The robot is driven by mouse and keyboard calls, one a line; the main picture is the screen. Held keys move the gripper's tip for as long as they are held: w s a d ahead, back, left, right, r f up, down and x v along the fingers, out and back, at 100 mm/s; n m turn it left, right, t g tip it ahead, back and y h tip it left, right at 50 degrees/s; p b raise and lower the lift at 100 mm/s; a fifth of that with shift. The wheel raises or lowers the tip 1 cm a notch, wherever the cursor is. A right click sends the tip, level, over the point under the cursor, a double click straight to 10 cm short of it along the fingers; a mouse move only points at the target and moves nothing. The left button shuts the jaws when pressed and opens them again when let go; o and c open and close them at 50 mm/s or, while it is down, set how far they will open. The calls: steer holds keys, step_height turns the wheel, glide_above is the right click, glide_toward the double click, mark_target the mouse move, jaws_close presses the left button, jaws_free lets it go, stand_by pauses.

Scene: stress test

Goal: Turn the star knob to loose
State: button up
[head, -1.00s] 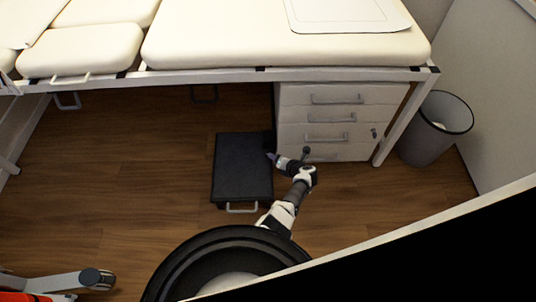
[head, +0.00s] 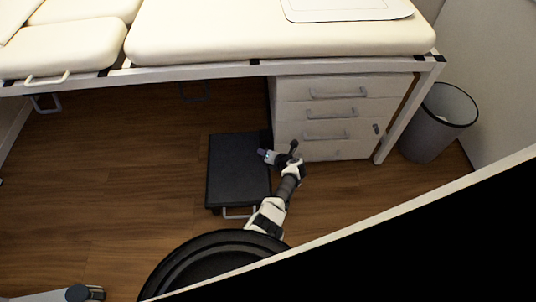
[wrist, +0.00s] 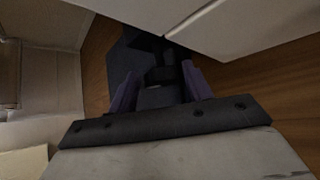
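My gripper (head: 263,153) reaches low under the bed, above the right edge of a black box-like unit (head: 236,172), beside the left side of the drawer cabinet. In the wrist view my gripper (wrist: 161,73) has its two purple fingers spread apart. A dark, blocky shape (wrist: 163,76) shows between and just beyond them. It is too dark to tell whether this is the star knob or whether the fingers touch it. No star knob can be made out in the head view.
The white drawer cabinet (head: 338,120) stands close on the right of my gripper. The bed frame (head: 230,71) runs above. A grey bin (head: 438,122) stands at the far right. Wooden floor (head: 110,160) is clear to the left.

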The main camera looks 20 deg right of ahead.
steer(key=c, duration=0.7)
steer(key=shift+c, duration=0.2)
steer(key=shift+r+p, duration=0.1)
steer(key=shift+p, duration=0.2)
steer(key=shift+a+r+n+h+p, duration=0.15)
steer(key=shift+n+h+p, duration=0.15)
steer(key=shift+p, duration=0.35)
steer(key=g+h+p, duration=0.1)
steer(key=p, duration=0.1)
steer(key=shift+a+n+h+p, duration=0.1)
steer(key=shift+n+h+p, duration=0.2)
steer(key=shift+n, duration=0.1)
steer(key=shift+w+a+n+g+h+p, duration=0.15)
steer(key=shift+n+g+h+p, duration=0.55)
steer(key=shift+h+p, duration=0.85)
steer(key=shift+f, duration=0.2)
